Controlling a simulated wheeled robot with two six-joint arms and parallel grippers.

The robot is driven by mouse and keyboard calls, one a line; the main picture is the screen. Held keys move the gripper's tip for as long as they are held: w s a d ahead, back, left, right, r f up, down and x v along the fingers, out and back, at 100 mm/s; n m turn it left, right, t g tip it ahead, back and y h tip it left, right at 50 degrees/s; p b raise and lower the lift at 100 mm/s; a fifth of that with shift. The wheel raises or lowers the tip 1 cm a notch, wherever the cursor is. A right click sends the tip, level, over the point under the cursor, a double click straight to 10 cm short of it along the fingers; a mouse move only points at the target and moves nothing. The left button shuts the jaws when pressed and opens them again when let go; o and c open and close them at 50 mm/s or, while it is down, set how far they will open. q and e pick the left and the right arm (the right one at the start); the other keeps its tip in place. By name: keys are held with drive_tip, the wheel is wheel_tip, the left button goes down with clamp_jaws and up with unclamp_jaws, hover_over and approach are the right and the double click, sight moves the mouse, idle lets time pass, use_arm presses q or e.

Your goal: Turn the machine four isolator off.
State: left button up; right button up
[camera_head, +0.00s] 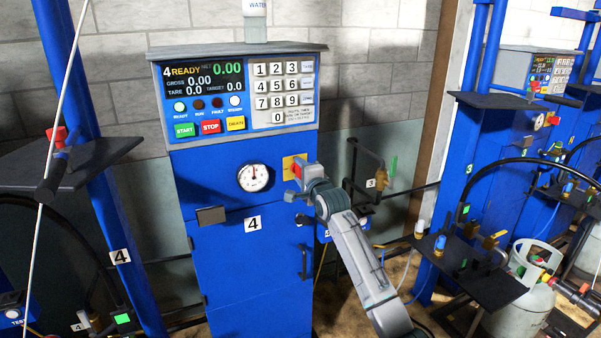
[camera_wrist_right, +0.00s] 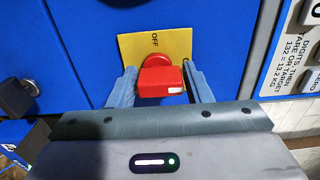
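Machine four is the blue cabinet (camera_head: 245,275) with a "4" plate, and its lit display (camera_head: 203,80) reads "4 READY". Its isolator is a red handle (camera_head: 296,168) on a yellow plate (camera_head: 287,163), right of the round gauge. In the right wrist view the red handle (camera_wrist_right: 160,80) lies between my right gripper's fingers (camera_wrist_right: 160,88). The fingers are open, one on each side, with narrow gaps seeming to show. The yellow plate (camera_wrist_right: 180,45) has "OFF" printed above the handle; other markings are hidden. My left gripper is not in view.
The control panel with START, STOP and TARE/ZERO buttons (camera_head: 211,127) and a keypad (camera_head: 283,90) is above the isolator. A black block (camera_head: 211,215) juts from the cabinet front at left. Machine three (camera_head: 475,185) and a gas cylinder (camera_head: 530,300) stand at right.

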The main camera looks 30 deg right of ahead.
drive_tip(key=c, duration=0.6)
drive_tip(key=shift+o, duration=0.2)
drive_tip(key=shift+n, duration=0.3)
drive_tip(key=n, duration=0.3)
drive_tip(key=shift+n+p, duration=0.3)
drive_tip(key=shift+p, duration=0.05)
drive_tip(key=n, duration=0.3)
drive_tip(key=shift+a+n, duration=0.1)
drive_tip(key=shift+n, duration=0.2)
drive_tip(key=n, duration=0.5)
drive_tip(key=shift+f, duration=0.1)
drive_tip(key=shift+f+n, duration=0.1)
drive_tip(key=shift+n, duration=2.4)
